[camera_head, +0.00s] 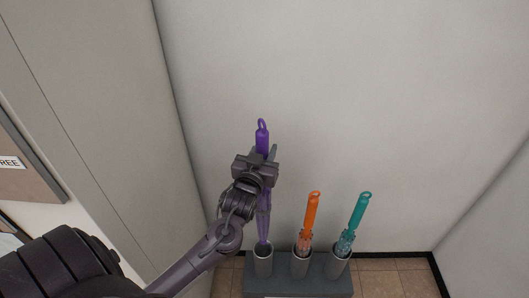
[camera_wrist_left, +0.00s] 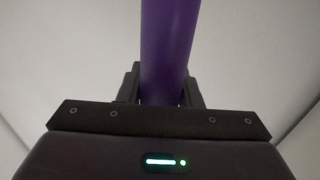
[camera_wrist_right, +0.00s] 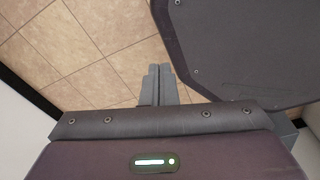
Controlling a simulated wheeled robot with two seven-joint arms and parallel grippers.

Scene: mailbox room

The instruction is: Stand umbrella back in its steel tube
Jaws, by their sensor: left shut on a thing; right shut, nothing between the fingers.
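The purple umbrella (camera_head: 262,135) is upright, hook up and narrow end down, above the left steel tube (camera_head: 263,265). Its lower end shows at the mouth of that tube; I cannot tell whether it is inside or just above the rim. My left gripper (camera_head: 263,157) is shut on the umbrella just below its handle, and the purple shaft also shows between the fingers in the left wrist view (camera_wrist_left: 168,50). My right gripper (camera_wrist_right: 159,72) is shut and empty over the tiled floor; it is out of the head view.
An orange umbrella (camera_head: 312,210) stands in the middle tube (camera_head: 300,268) and a teal umbrella (camera_head: 359,210) in the right tube (camera_head: 339,267). The tubes share a dark base (camera_head: 300,287) against the pale back wall (camera_head: 350,110). A side wall panel (camera_head: 95,110) is close on the left.

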